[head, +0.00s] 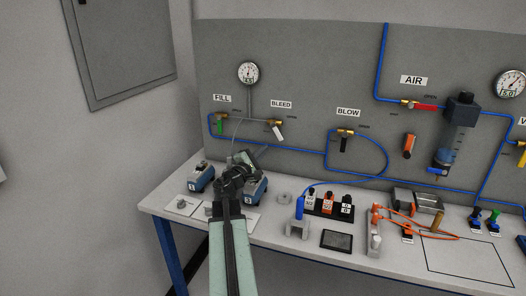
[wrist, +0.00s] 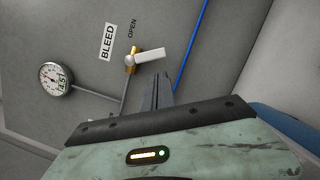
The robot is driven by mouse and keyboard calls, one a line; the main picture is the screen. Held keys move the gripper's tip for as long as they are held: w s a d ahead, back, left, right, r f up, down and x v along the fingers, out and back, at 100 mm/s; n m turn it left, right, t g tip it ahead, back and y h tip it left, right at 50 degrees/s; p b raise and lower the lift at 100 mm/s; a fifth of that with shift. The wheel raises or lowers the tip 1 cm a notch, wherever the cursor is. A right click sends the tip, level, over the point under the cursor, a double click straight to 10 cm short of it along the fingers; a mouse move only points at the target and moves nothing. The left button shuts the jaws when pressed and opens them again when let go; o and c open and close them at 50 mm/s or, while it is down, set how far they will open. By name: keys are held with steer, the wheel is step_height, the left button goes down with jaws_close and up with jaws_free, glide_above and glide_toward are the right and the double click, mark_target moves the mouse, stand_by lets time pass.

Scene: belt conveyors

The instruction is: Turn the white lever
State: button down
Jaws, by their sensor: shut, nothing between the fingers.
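The white lever (head: 278,132) sits on the brass BLEED valve on the grey back panel, and points down and to the right in the head view. In the wrist view the white lever (wrist: 154,55) sticks out sideways from its brass fitting, beside the BLEED and OPEN labels. My gripper (head: 244,158) is below and left of the lever in the head view. In the wrist view the fingers of my gripper (wrist: 161,90) are together and empty, pointing toward the panel just below the lever, with a small visible gap between them and it.
A gauge (head: 248,73) is above the BLEED valve. The FILL valve's green lever (head: 219,126) is to the left and the BLOW valve's black lever (head: 344,144) to the right. Blue tubing (head: 290,148) runs below. Blue-grey devices (head: 201,178) stand on the bench.

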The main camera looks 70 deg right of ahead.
mark_target(277, 131)
steer(key=s+d, duration=0.1)
steer(key=d, duration=0.5)
steer(key=shift+d+r+p, duration=0.2)
steer(key=shift+r+p, duration=0.1)
steer(key=shift+r, duration=0.1)
